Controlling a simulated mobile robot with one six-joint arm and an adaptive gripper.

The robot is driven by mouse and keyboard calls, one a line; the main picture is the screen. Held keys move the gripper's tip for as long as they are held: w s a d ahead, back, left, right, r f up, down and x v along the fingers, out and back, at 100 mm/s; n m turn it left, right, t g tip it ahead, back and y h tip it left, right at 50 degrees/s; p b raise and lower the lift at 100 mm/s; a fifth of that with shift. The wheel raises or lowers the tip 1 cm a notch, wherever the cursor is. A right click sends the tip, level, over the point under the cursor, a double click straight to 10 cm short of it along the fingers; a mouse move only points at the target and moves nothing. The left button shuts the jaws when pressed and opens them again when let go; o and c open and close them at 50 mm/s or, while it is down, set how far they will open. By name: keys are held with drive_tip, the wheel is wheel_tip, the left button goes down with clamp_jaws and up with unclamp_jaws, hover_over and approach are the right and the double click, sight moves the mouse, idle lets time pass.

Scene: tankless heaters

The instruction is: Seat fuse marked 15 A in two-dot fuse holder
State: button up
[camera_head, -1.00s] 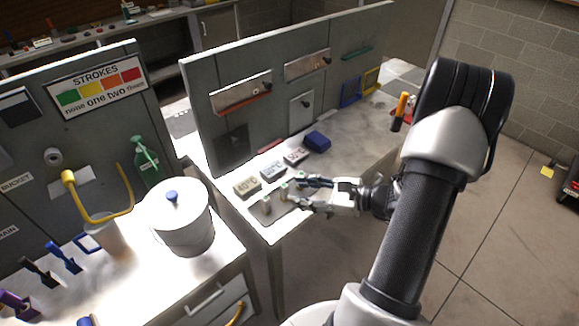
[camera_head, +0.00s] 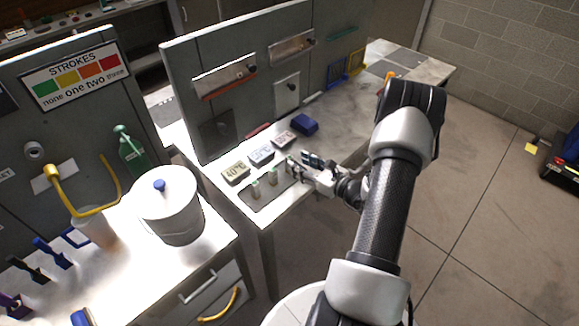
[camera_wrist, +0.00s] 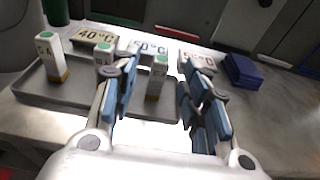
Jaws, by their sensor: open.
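Three upright white fuses with green tops and orange-brown lower ends stand on a grey tray (camera_wrist: 75,95). The left fuse (camera_wrist: 50,57), middle fuse (camera_wrist: 103,54) and right fuse (camera_wrist: 156,78) show in the wrist view; their markings are too small to read surely. My gripper (camera_wrist: 158,80) is open, its blue-padded fingers on either side of the right fuse in the picture. I cannot tell whether they touch it. In the head view my gripper (camera_head: 298,163) is at the tray's far right end. I cannot make out the two-dot fuse holder.
Behind the tray stand a 40°C block (camera_head: 236,170), two similar label blocks and a blue block (camera_head: 305,124). An upright grey panel (camera_head: 240,90) backs the bench. A white lidded bucket (camera_head: 168,212) stands on the left bench. The bench to the right is mostly clear.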

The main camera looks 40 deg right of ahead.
sight(292, 159)
drive_tip(key=shift+b+x, duration=0.8)
drive_tip(key=shift+x, duration=2.2)
drive_tip(key=shift+d, duration=0.1)
drive_tip(key=shift+c, duration=0.2)
clamp_jaws()
